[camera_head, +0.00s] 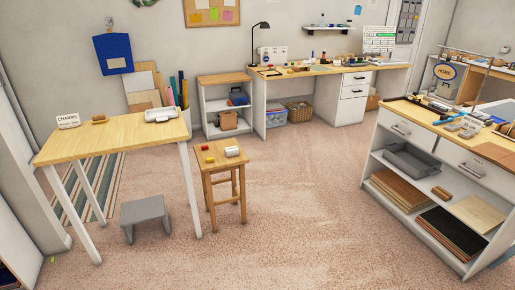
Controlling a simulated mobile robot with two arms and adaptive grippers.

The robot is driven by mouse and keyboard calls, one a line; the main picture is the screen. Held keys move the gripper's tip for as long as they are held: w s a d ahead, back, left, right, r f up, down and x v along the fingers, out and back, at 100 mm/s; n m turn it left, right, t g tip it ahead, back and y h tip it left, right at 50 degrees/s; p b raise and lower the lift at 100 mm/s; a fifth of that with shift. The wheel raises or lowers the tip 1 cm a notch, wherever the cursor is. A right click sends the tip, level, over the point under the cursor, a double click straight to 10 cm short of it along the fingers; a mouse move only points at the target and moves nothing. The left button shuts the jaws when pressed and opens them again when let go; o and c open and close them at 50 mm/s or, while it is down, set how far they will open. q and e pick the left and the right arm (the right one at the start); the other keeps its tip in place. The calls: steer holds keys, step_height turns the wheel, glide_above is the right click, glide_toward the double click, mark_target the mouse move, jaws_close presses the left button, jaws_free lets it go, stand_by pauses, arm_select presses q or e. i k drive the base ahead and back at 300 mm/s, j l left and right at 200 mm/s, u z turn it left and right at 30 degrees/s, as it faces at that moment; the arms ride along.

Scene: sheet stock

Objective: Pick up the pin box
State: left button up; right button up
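I cannot tell for sure which object is the pin box. Small red and yellow items (208,148) lie on the wooden stool (218,158), beside a white rounded object (232,151). On the light wood table (100,142) at left are a small brown object (99,119), a white lettered sign (68,121) and a white device (160,115). Many small items on the right workbench are too small to identify. Neither of my grippers shows in this view.
A grey step stool (145,214) stands under the table's front edge. A workbench with shelves (408,165) stands at right. A long desk (330,69) with a black lamp (260,27) lines the back wall. The carpet (300,215) between stool and workbench is clear.

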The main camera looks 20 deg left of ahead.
mark_target(233, 150)
steer(key=i+j+z, duration=0.1)
steer(key=i+j, duration=0.15)
steer(key=i+j+z, duration=0.1)
steer(key=i+j, duration=0.15)
steer(key=j, duration=0.25)
steer(key=i+j+z, duration=0.1)
steer(key=i+j, duration=0.15)
steer(key=i+j+z, duration=0.1)
steer(key=i+j, duration=0.15)
steer(key=j, duration=0.3)
steer(key=i+j+z, duration=0.1)
steer(key=j, duration=0.3)
steer(key=i, duration=0.1)
